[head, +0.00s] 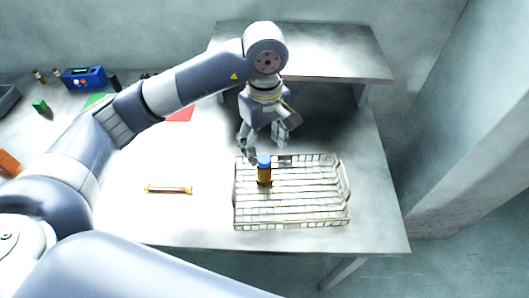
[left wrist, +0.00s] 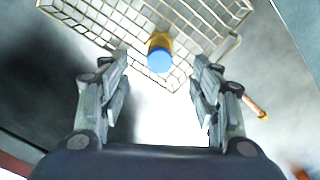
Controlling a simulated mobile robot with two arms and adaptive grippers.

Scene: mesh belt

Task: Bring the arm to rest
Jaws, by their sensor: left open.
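My left arm (head: 185,85) reaches in from the left over the table. My left gripper (head: 262,135) points down at the back edge of the wire basket and is open and empty. In the left wrist view its two fingers (left wrist: 160,85) stand wide apart. An amber bottle with a blue cap (head: 264,170) stands upright in the wire basket (head: 310,222), near its back left. The bottle also shows in the left wrist view (left wrist: 160,52), just beyond the fingertips and apart from them. My right gripper is not in view.
A raised shelf (head: 325,62) spans the back of the table, close behind the gripper. A brown-orange tube (head: 169,189) lies left of the basket. A blue device (head: 84,78), a green block (head: 41,106) and an orange block (head: 8,162) are at the left. The front right tabletop is clear.

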